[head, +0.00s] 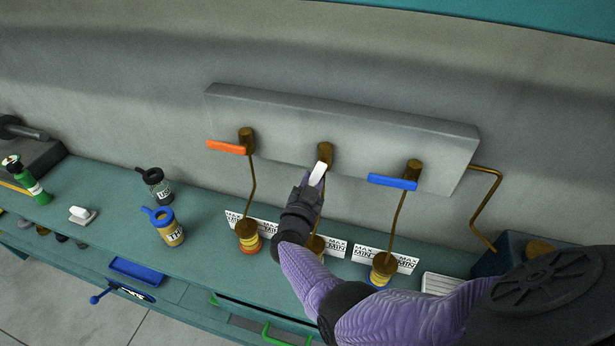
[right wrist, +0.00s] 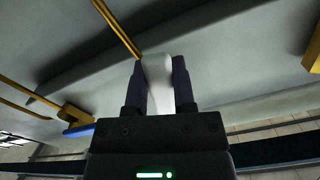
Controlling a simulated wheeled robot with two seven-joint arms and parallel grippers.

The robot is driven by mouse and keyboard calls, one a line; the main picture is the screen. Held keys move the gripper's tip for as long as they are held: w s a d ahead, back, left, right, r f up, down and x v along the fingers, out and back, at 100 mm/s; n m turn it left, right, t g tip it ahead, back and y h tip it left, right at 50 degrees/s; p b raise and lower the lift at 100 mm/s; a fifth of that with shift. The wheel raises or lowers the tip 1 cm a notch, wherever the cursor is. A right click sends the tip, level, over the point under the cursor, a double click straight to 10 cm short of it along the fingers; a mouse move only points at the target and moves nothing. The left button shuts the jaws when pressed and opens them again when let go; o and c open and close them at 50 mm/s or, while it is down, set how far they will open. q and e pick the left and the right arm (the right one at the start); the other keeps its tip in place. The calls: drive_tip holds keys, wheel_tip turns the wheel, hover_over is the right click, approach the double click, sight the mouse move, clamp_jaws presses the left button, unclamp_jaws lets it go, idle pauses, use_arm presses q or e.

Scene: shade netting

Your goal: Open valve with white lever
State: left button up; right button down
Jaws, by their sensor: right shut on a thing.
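The white lever (head: 318,174) belongs to the middle brass valve (head: 325,152) on a grey wall block. It points down and toward me, while the orange and blue levers lie sideways. My right gripper (head: 312,184) is shut on the white lever. In the right wrist view the white lever (right wrist: 158,82) sits between the two dark fingers of my right gripper (right wrist: 160,85). The fingers hide part of the lever. My left gripper is not in view.
The orange lever (head: 226,147) is left and the blue lever (head: 392,182) is right of the middle valve. Brass pipes run down to gauges with MAX/MIN labels on the green bench (head: 215,262).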

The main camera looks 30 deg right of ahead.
drive_tip(key=shift+s+d+f+n, duration=0.15)
drive_tip(key=shift+s+d+n, duration=0.15)
drive_tip(key=shift+n, duration=0.5)
drive_tip(key=shift+c, duration=2.2)
unclamp_jaws()
